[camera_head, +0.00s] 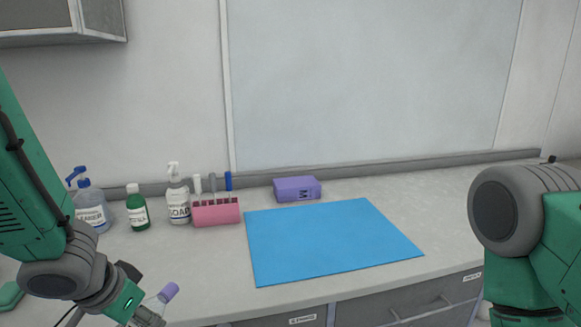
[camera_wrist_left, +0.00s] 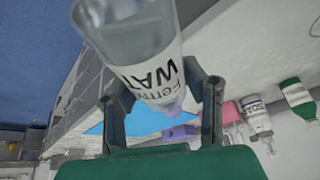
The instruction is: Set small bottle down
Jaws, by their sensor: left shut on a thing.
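The small clear bottle with a purple cap (camera_head: 166,295) is at the lower left of the head view, tilted, in front of the counter's front edge. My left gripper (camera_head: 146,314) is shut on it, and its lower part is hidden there. In the left wrist view the bottle (camera_wrist_left: 128,42) lies between the two fingers of my left gripper (camera_wrist_left: 160,100). Its white label shows black letters, partly "WAT". Its purple cap end points toward the counter. My right gripper is out of view; only my right arm shows at the right edge.
A blue mat (camera_head: 325,240) lies bare on the grey counter (camera_head: 440,205). Behind it is a purple box (camera_head: 297,189). To its left stand a pink rack (camera_head: 215,212), a soap bottle (camera_head: 178,200), a green bottle (camera_head: 137,210) and a blue-topped cleaner bottle (camera_head: 91,210).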

